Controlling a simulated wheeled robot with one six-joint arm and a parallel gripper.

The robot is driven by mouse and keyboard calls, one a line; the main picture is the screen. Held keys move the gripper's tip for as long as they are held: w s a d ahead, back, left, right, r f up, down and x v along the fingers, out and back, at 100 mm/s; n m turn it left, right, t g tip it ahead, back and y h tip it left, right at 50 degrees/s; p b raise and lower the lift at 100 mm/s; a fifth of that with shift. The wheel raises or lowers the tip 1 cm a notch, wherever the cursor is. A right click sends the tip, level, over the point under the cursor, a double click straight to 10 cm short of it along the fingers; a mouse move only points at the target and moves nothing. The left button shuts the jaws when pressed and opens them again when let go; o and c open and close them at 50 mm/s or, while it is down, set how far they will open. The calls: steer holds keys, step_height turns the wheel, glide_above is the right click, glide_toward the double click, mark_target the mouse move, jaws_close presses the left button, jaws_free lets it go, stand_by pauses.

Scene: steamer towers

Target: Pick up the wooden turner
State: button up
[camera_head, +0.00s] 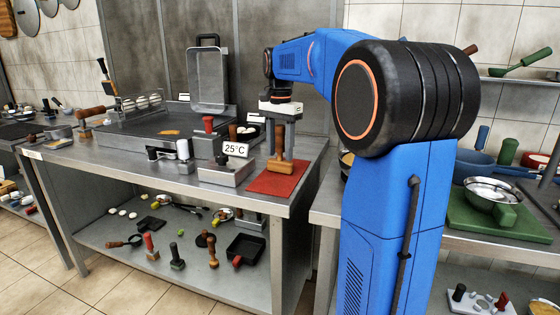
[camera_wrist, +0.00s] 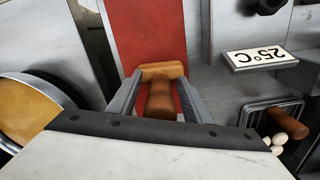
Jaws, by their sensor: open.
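The wooden turner (camera_head: 281,165) is a brown wooden piece with a handle and a wider foot. It stands upright on a red mat (camera_head: 262,184) near the right end of the steel counter. My gripper (camera_head: 283,136) is above the mat, pointing down, with its fingers around the upper part of the turner. In the wrist view the turner (camera_wrist: 160,98) lies between the two open grey fingers (camera_wrist: 158,96), with the red mat (camera_wrist: 150,35) beyond it. I cannot tell whether either finger touches it.
A 25°C display box (camera_head: 228,170) stands close to the left of the mat. A raised steel pan (camera_head: 208,80) and a griddle (camera_head: 150,134) are farther left. Several tools lie on the lower shelf (camera_head: 110,245). A second counter (camera_head: 326,211) is to the right.

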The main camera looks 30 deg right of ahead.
mark_target(280, 125)
steer(key=shift+c, duration=0.3)
jaws_close()
steer(key=shift+r, duration=0.15)
step_height(280, 125, up, 10)
steer(key=shift+f, duration=0.1)
steer(key=c, duration=0.6)
jaws_free()
steer(key=shift+c, duration=0.2)
jaws_close()
